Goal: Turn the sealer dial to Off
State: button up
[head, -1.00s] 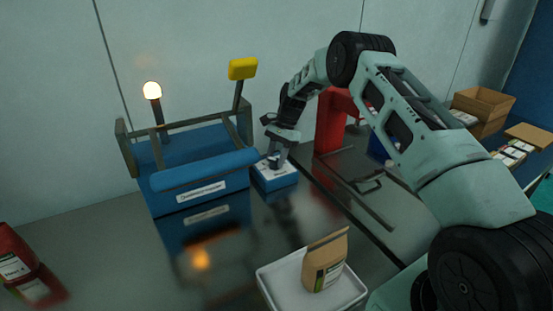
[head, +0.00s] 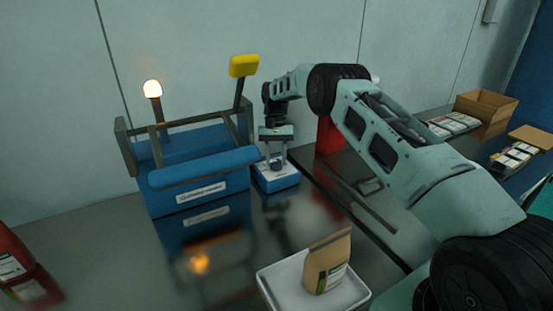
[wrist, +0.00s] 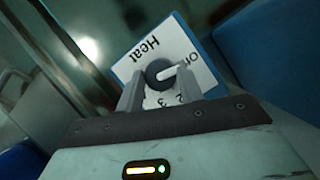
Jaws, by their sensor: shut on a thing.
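The sealer dial (wrist: 158,72) is a dark round knob with a white pointer on a white plate marked "Heat". The pointer aims right, close beside the partly covered "Off" lettering. Figures 2 and 3 show nearer the jaws. The plate tops a small blue control box (head: 276,182), right of the blue sealer (head: 205,187). My gripper (wrist: 160,82) is shut on the dial, one finger on each side. In the head view my gripper (head: 277,163) reaches down onto the box from above and hides most of the dial.
A lit lamp (head: 152,90) and a yellow-ended lever (head: 243,67) stand up from the sealer. A white tray (head: 278,293) with a brown pouch (head: 327,262) is at the front. A red object (head: 329,135) stands behind my arm. The table between sealer and tray is clear.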

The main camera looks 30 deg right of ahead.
jog(key=shift+n, duration=0.4)
jog(key=o, duration=1)
jog(key=v, duration=0.6)
jog(key=shift+a, duration=0.1)
jog(key=p+v, duration=0.1)
jog(key=p, duration=0.3)
jog(key=shift+r+p, duration=0.3)
jog(key=shift+p, duration=0.05)
